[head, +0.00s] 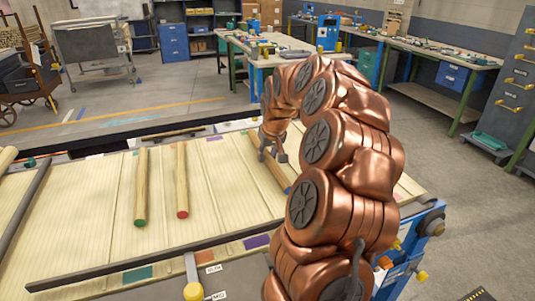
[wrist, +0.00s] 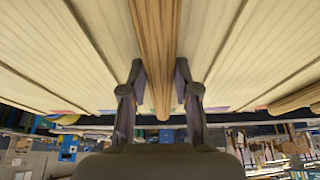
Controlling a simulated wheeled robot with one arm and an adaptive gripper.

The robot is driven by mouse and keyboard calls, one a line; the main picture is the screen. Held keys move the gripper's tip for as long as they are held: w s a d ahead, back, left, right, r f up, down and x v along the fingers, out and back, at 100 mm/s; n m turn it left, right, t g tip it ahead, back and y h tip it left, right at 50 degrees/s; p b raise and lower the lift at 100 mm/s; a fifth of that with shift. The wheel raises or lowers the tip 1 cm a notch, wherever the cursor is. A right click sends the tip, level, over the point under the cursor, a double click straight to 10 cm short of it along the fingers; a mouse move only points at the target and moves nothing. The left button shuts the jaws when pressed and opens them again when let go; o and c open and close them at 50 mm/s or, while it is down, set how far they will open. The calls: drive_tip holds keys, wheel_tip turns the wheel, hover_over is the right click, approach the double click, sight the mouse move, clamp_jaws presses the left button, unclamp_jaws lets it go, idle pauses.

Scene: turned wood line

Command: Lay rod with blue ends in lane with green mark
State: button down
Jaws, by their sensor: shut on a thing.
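My gripper (head: 273,157) is shut on a wooden rod with a blue end (head: 266,164), towards the right of the slatted wooden bed (head: 100,225). The rod runs lengthwise between the two fingers in the wrist view (wrist: 155,45), where my gripper (wrist: 160,92) has a finger on each side. Its blue near end shows in the head view, partly beside my arm. I cannot tell whether the rod touches the bed. A teal-green mark (head: 138,274) is on the bed's front edge, left of a purple mark (head: 256,242).
A rod with a green end (head: 140,190) and a rod with a red end (head: 181,182) lie on the bed, left of my gripper. A dark rail (head: 110,268) runs along the front. Another rod (head: 7,158) is at the far left. My arm hides much of the bed's right side.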

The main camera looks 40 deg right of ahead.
drive_tip(key=shift+f, duration=0.15)
drive_tip(key=c, duration=0.8)
unclamp_jaws()
drive_tip(key=shift+c, duration=0.2)
drive_tip(key=shift+r, duration=0.3)
drive_tip(key=b+v, duration=0.2)
drive_tip(key=v, duration=0.9)
drive_tip(key=shift+r+b, duration=0.3)
drive_tip(key=shift+s+a, duration=0.1)
drive_tip(key=shift+s, duration=0.05)
